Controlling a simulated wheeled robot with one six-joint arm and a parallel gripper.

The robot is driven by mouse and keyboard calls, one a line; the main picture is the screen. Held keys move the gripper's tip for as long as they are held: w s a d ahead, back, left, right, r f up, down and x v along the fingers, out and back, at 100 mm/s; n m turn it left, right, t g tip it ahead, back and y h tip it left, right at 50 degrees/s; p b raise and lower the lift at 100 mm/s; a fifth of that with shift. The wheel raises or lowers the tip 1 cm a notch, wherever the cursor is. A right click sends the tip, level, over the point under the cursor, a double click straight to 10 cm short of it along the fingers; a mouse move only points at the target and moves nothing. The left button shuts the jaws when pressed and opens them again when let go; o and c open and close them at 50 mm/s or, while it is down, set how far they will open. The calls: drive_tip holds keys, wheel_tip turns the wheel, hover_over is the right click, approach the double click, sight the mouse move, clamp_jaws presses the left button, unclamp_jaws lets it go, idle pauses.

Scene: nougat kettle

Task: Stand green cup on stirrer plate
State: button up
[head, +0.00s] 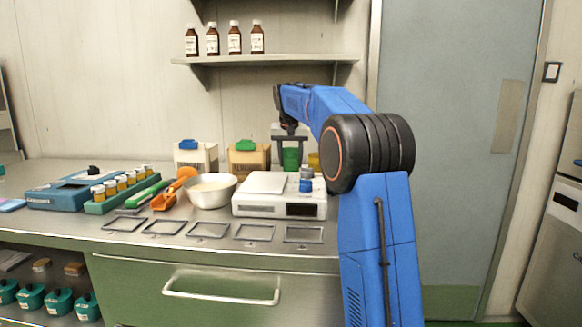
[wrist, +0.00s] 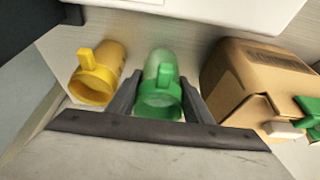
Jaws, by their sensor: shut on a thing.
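The green cup (head: 291,158) is behind a white flat-topped device (head: 265,183) that looks like the stirrer plate. My gripper (head: 291,137) points down and is shut on the green cup. In the wrist view the green cup (wrist: 158,92) lies between the two fingers of my gripper (wrist: 160,80). I cannot tell whether its base touches the counter. The white device's edge (wrist: 205,5) shows at the top of the wrist view. A small grey and blue object (head: 306,184) is at the device's right end.
A yellow cup (wrist: 98,74) stands close on one side of the green cup, and a cardboard box with a green clip (wrist: 245,80) on the other. A bottle shelf (head: 265,60) hangs above.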

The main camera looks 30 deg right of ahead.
wheel_tip(320, 180, up, 7)
drive_tip(key=s+a+r, duration=0.5)
drive_tip(key=s+a, duration=0.2)
drive_tip(key=a, duration=0.3)
drive_tip(key=s+a+r, duration=0.2)
drive_tip(key=s+a, duration=0.6)
drive_tip(key=s, duration=0.1)
drive_tip(key=shift+w+d+f, duration=0.1)
drive_tip(key=shift+d+f, duration=0.05)
drive_tip(key=shift+f, duration=4.4)
drive_tip(key=shift+f, duration=0.15)
drive_tip(key=o, duration=1.2)
drive_tip(key=v, duration=1.2)
